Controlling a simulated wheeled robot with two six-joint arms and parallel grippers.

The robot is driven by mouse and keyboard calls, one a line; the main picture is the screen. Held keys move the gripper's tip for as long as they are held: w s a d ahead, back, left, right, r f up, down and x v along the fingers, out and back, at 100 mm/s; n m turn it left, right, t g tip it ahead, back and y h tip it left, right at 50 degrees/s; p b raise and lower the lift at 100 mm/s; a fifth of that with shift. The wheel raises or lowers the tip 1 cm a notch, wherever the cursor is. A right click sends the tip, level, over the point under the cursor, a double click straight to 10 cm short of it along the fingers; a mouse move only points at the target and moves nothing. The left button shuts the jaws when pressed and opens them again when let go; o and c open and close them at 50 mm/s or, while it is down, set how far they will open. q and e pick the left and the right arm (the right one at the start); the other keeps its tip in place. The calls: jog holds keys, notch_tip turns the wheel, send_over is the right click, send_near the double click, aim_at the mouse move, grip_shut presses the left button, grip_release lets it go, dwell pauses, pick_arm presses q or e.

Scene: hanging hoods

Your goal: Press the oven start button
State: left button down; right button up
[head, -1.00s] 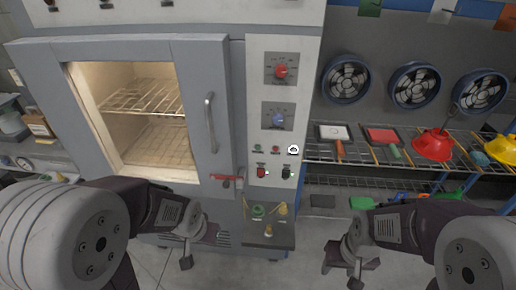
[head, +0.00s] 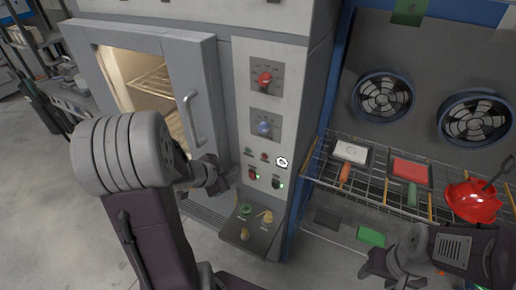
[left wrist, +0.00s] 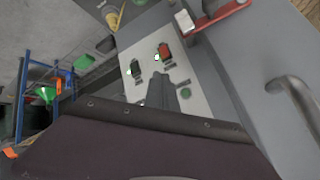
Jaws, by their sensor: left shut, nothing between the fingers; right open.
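The grey oven (head: 137,35) has a light control panel (head: 240,120) right of its door. A small green button (head: 248,152) and a small red button (head: 264,156) sit side by side on it; their labels are too small to read. My left gripper (head: 222,182) is shut and empty, just left of the panel's lower part. In the left wrist view its fingers (left wrist: 158,90) point at the panel, beside the green button (left wrist: 186,92); contact cannot be told. My right gripper (head: 376,268) is open and empty at the lower right, away from the oven.
Below the buttons are a red switch (head: 253,174) and a black switch (head: 276,183) with green lights. A ledge (head: 234,233) with green and yellow fittings juts out underneath.

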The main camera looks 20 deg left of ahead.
aim_at(248, 151)
pick_arm(q)
jog(key=w, duration=0.8)
jog(key=shift+w+a+p, duration=0.25)
jog(key=shift+p, duration=0.1)
pick_arm(e)
jog(key=shift+a+r, duration=0.25)
jog(key=shift+r, duration=0.2)
jog(key=shift+r, duration=0.1)
dwell(1.5)
pick_arm(q)
jog(key=shift+w+p, duration=0.3)
jog(key=shift+w, duration=0.1)
pick_arm(e)
jog(key=shift+r, duration=0.25)
